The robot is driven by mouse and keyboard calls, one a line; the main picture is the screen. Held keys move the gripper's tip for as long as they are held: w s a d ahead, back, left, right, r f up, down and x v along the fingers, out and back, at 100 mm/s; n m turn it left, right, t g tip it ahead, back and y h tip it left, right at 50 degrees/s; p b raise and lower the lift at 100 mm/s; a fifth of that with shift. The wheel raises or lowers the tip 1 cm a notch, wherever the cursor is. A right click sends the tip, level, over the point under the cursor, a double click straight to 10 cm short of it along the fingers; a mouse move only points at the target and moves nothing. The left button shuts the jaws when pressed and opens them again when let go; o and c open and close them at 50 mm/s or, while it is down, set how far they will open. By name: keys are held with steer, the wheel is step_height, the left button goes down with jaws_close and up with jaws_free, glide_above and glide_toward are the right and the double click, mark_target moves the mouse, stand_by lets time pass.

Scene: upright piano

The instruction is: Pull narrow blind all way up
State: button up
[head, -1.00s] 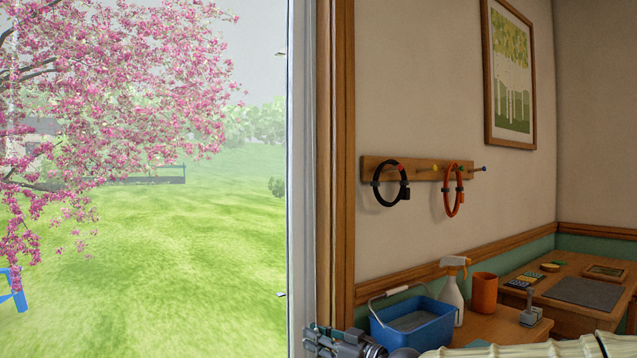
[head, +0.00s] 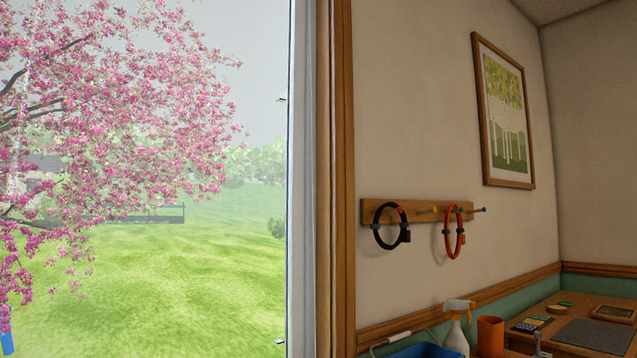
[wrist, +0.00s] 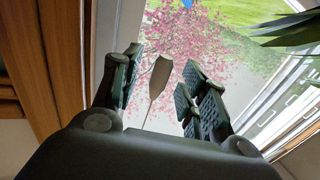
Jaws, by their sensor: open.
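My gripper (wrist: 157,85) is open, and I see a gap on both sides of the tassel. I cannot tell how deep the tassel lies between the fingers. The slats or cloth of the narrow blind show in neither view. In the head view my gripper is out of frame.
The window frame (head: 302,180) stands beside a wall rack (head: 415,211) with two hanging rings. A spray bottle (head: 457,330), blue bucket (head: 425,350) and orange cup (head: 490,335) stand below. Green leaves (wrist: 290,30) lie at the wrist view's upper right.

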steer(key=shift+v, duration=1.95)
steer(key=shift+d, duration=0.1)
